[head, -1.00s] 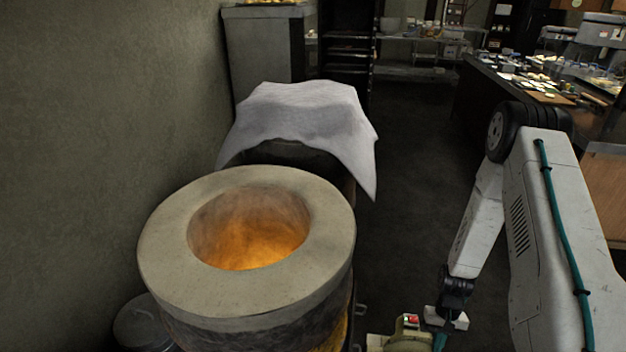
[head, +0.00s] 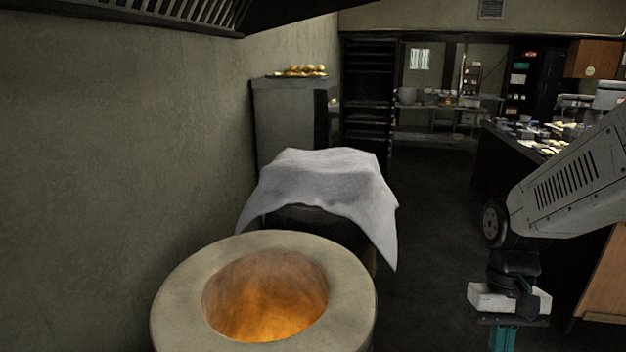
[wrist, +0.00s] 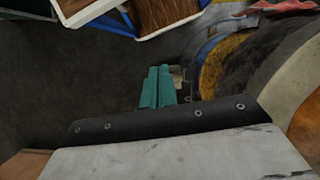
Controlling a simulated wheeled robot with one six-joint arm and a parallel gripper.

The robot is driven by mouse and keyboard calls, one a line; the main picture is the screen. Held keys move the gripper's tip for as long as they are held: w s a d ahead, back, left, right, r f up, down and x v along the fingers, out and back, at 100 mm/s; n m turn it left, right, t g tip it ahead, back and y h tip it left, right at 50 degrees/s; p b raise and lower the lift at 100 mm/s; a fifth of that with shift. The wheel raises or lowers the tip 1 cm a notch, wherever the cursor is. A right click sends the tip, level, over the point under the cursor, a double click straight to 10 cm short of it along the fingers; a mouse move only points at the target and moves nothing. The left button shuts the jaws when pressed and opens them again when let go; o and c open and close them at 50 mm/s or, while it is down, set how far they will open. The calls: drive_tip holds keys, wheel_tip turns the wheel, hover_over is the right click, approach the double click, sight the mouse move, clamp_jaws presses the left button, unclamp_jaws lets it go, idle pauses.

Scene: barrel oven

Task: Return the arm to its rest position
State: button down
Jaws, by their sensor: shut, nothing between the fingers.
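My arm is at the right of the head view, bent, with its wrist part hanging down. My gripper (head: 503,338) shows teal at the bottom edge there, and its tips are cut off. In the wrist view my gripper (wrist: 157,90) has its two teal fingers shut together, with nothing seen between them. The barrel oven (head: 180,295) stands left of my arm, open at the top and glowing orange inside. There is a clear gap between it and my gripper in the head view.
A white cloth (head: 325,185) is draped over something behind the oven. A cabinet (head: 290,120) stands beyond it by the left wall. Dark floor (head: 440,200) is free between the oven and the counter at right. A white-edged box (wrist: 160,12) with brown contents shows in the wrist view.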

drive_tip(key=s+a+r+n+t, duration=0.1)
drive_tip(key=s+a+r+t, duration=0.3)
drive_tip(key=s+r, duration=0.4)
drive_tip(key=shift+s+a+r+n+t+h, duration=0.35)
drive_tip(key=shift+r+t, duration=0.25)
drive_tip(key=shift+r, duration=1.4)
